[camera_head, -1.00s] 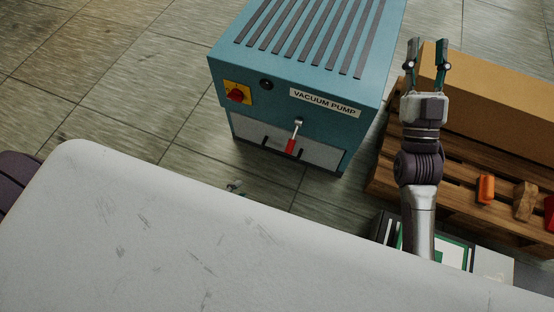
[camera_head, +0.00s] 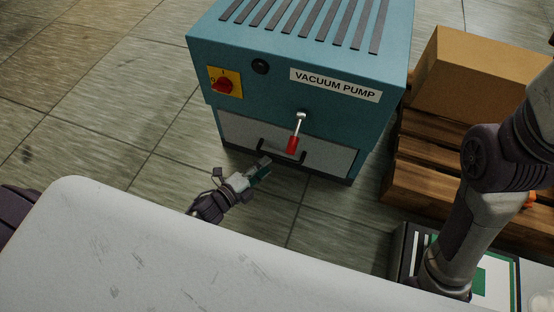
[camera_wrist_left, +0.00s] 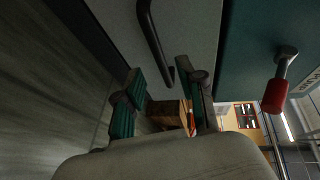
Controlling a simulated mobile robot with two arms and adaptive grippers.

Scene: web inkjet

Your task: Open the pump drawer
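The blue vacuum pump cabinet (camera_head: 300,60) stands on the floor. Its pale grey drawer front (camera_head: 236,130) looks closed, with a dark bar handle (camera_head: 318,164) along it. A latch lever with a red grip (camera_head: 292,144) hangs over the drawer's upper edge; it also shows in the left wrist view (camera_wrist_left: 275,95). My left gripper (camera_head: 262,170) is just in front of the handle's left part. In the left wrist view its fingers (camera_wrist_left: 162,85) are apart with nothing held. The handle (camera_wrist_left: 153,38) lies just beyond the fingertips; contact is unclear. My right gripper is out of frame.
A cardboard box (camera_head: 475,85) on a wooden pallet (camera_head: 425,160) stands right of the pump. My right arm crosses the right edge. Floor left of the pump is clear.

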